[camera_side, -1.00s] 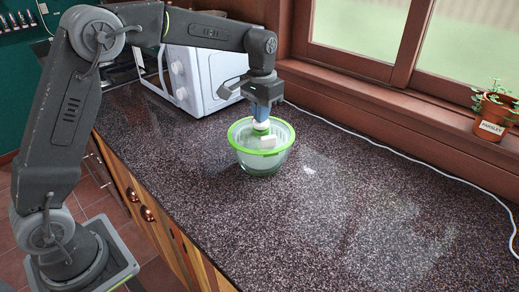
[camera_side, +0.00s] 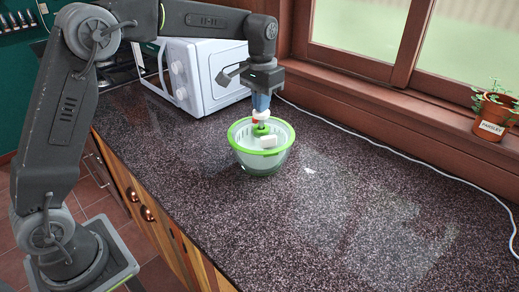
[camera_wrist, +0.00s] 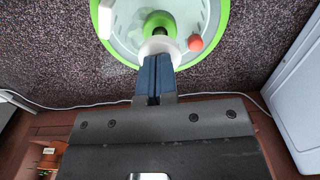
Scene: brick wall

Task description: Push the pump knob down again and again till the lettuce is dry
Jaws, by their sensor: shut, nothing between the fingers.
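The salad spinner (camera_side: 245,152) is a clear bowl with a bright green rim, standing on the counter; it also shows at the top of the wrist view (camera_wrist: 221,22). Its white pump knob (camera_side: 261,115) is up, above the green centre of the lid (camera_side: 261,129). In the wrist view the knob (camera_wrist: 158,45) lies right at my fingertips. My gripper (camera_side: 261,107) points straight down over the knob, its blue fingers (camera_wrist: 159,60) shut with nothing between them. I cannot tell whether the tips touch the knob.
A red-orange button (camera_wrist: 196,43) and a white block (camera_side: 268,141) sit on the lid. A white microwave (camera_side: 205,75) stands behind to the left. A white cable (camera_side: 400,153) runs along the window side by a potted parsley (camera_side: 493,115). The counter right of the spinner is clear.

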